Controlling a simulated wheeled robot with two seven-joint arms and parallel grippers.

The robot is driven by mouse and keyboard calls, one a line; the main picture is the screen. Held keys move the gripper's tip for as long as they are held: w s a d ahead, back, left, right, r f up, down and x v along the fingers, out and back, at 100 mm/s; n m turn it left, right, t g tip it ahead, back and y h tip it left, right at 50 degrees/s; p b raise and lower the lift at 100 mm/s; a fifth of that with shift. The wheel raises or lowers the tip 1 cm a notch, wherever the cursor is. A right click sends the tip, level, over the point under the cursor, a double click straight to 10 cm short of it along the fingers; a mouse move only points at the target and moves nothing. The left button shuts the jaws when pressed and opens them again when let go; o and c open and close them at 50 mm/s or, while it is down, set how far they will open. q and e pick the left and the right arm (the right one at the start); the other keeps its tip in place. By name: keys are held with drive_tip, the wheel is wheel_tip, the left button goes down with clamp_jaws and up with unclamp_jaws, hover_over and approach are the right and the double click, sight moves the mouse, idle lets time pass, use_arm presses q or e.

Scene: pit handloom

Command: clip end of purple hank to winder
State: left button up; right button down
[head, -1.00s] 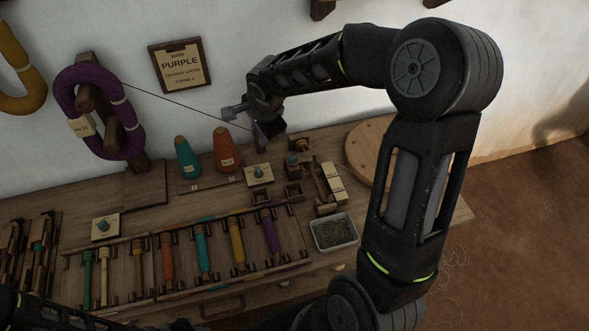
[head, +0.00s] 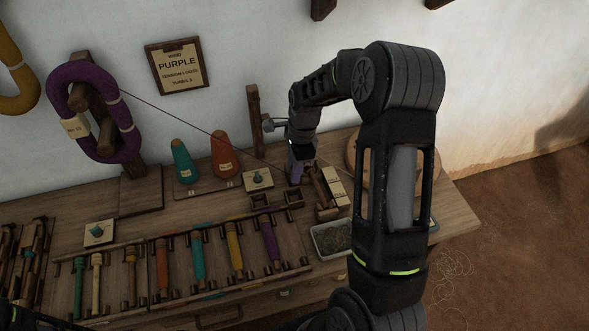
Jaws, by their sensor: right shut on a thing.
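The purple hank (head: 70,100) hangs on a wooden stand at the left, with a paper tag on it. A thin dark thread (head: 165,114) runs from it rightward and down past a wooden post to my right gripper. My right gripper (head: 299,170) is shut on the thread's end, low over the bench beside the winder (head: 325,190). The gripper and arm hide part of the winder, and I cannot see its clip. My left gripper is not in view; only a bit of dark arm shows at the lower left.
Teal (head: 182,162) and orange (head: 224,155) cones stand behind a dial plate (head: 257,180). A rack of coloured bobbins (head: 198,258) fills the front left. A grey tray (head: 332,238) and a round wooden board (head: 352,152) lie near my right arm. A sign (head: 178,67) reads PURPLE.

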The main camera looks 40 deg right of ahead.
wheel_tip(320, 180, down, 5)
drive_tip(key=b, duration=0.3)
drive_tip(key=shift+f+b, duration=0.15)
drive_tip(key=shift+b, duration=0.25)
drive_tip(key=shift+f+b, duration=0.85)
drive_tip(key=shift+f, duration=0.6)
drive_tip(key=c, duration=0.9)
unclamp_jaws()
drive_tip(key=shift+r, duration=0.15)
wheel_tip(320, 180, up, 8)
drive_tip(key=p, duration=0.6)
